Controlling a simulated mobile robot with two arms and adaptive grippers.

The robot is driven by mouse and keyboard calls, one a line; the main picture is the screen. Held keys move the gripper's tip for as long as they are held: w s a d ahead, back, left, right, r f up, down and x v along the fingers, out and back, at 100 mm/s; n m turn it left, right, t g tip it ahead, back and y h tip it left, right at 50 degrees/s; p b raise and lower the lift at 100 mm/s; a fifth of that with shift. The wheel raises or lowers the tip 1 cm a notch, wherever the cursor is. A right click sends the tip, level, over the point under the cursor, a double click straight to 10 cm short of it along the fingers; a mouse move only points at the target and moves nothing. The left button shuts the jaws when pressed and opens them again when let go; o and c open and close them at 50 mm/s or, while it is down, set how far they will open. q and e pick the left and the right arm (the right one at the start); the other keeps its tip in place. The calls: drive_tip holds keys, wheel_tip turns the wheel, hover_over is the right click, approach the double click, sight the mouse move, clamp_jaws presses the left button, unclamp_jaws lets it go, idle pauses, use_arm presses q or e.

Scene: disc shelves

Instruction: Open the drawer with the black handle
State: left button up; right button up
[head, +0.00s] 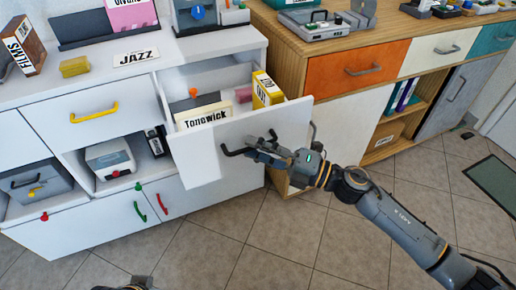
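The white drawer (205,160) with the black handle (232,152) is pulled out from the white cabinet, and its inside shows. It holds a Tonewick divider card (203,115), a yellow box (267,88) and a few small items. My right gripper (259,148) is at the drawer front, its fingers closed around the middle of the black handle, whose two ends show on either side. My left gripper is not clearly seen; only a dark bit of my arm shows at the bottom edge.
A white drawer with a yellow handle (95,114) is shut on the left. Lower doors have green (139,212) and red (162,204) handles. The wooden cabinet (290,60) on the right has an orange drawer (355,70). The tiled floor in front is clear.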

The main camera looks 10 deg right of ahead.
drive_tip(key=v, duration=1.2)
